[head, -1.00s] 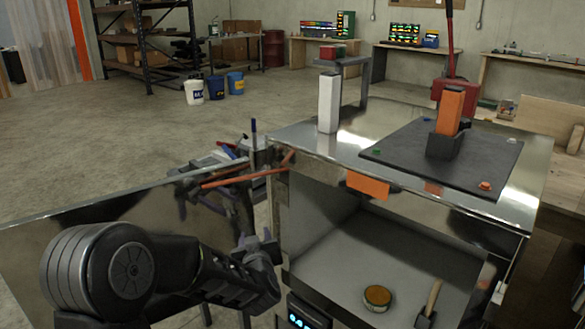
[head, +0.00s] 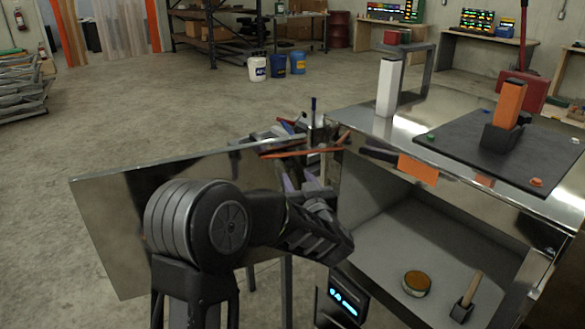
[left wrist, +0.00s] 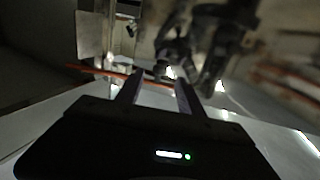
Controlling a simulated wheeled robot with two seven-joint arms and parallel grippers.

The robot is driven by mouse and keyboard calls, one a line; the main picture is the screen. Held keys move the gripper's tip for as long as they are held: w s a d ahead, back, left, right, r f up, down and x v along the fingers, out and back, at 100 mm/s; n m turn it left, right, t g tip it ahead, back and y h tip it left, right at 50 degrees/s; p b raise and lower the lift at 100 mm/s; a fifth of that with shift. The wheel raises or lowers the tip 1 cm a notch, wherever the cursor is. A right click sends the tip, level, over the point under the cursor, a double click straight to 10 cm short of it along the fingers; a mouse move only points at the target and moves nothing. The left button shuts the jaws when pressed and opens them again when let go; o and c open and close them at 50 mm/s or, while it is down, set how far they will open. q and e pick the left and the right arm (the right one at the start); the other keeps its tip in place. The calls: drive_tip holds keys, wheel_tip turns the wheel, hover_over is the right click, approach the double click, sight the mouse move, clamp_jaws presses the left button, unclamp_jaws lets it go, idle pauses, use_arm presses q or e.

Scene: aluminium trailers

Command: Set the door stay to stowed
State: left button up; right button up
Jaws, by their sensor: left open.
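An orange rod, which looks like the door stay (head: 300,153), runs nearly level between the top of the open metal door (head: 120,215) and the upper front corner of the trailer box (head: 425,190). My left gripper (head: 303,181) is open and empty, just below the rod, between the door and the box. In the left wrist view the two fingers of my left gripper (left wrist: 157,94) are spread, pointing at the orange rod (left wrist: 108,72), which crosses just beyond the tips. I cannot tell whether they touch it. My right gripper is not in view.
The box holds a round tin (head: 416,284) and a wooden-handled tool (head: 467,296). A white post (head: 388,88) and a black mat (head: 545,155) with an orange block (head: 510,98) are on its top. Cluttered dark parts stand behind the rod.

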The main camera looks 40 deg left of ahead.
sight(292, 167)
use_arm(q)
drive_tip(key=x, duration=0.6)
drive_tip(key=shift+a+p, duration=0.1)
drive_tip(key=shift+p, duration=0.25)
drive_tip(key=shift+c, duration=0.3)
clamp_jaws()
idle(0.8)
